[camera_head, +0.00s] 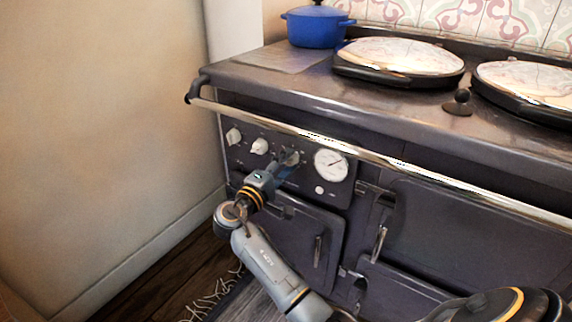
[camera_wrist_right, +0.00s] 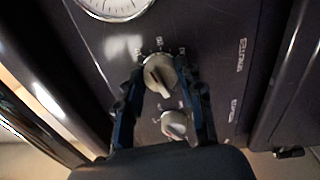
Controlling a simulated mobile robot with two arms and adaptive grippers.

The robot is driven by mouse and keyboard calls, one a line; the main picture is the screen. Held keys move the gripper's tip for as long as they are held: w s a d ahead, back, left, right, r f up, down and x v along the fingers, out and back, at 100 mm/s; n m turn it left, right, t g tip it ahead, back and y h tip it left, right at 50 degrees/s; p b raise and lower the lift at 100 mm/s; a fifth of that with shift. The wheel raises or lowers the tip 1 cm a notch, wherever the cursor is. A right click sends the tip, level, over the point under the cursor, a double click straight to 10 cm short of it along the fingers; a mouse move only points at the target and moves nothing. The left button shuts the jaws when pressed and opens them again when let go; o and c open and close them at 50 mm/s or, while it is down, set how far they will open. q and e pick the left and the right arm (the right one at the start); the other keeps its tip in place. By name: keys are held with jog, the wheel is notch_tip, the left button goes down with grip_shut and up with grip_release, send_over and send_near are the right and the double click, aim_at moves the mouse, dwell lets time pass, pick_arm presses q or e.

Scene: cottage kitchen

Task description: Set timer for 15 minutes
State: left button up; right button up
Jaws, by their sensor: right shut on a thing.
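The timer knob (camera_wrist_right: 159,76) is a pale round dial with a raised grip and small marks around it, on the dark panel of the range cooker. In the head view the knob (camera_head: 291,158) shows just beyond my right gripper (camera_head: 283,163), partly covered by it. In the right wrist view my right gripper (camera_wrist_right: 160,88) has its two fingers on either side of the knob, shut on it. The numbers on the dial are too small to read. My left gripper is not in view.
Two more white knobs (camera_head: 234,136) (camera_head: 260,146) sit left of the timer knob, and a round white gauge (camera_head: 331,165) is to its right. A chrome rail (camera_head: 330,145) runs above the panel. Oven doors (camera_head: 470,225) with handles are below and right. A wall stands left.

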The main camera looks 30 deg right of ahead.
jog(key=o, duration=1.2)
jog(key=shift+c, duration=0.2)
jog(key=shift+a, duration=0.1)
jog(key=v, duration=1.2)
jog(key=shift+s, duration=0.1)
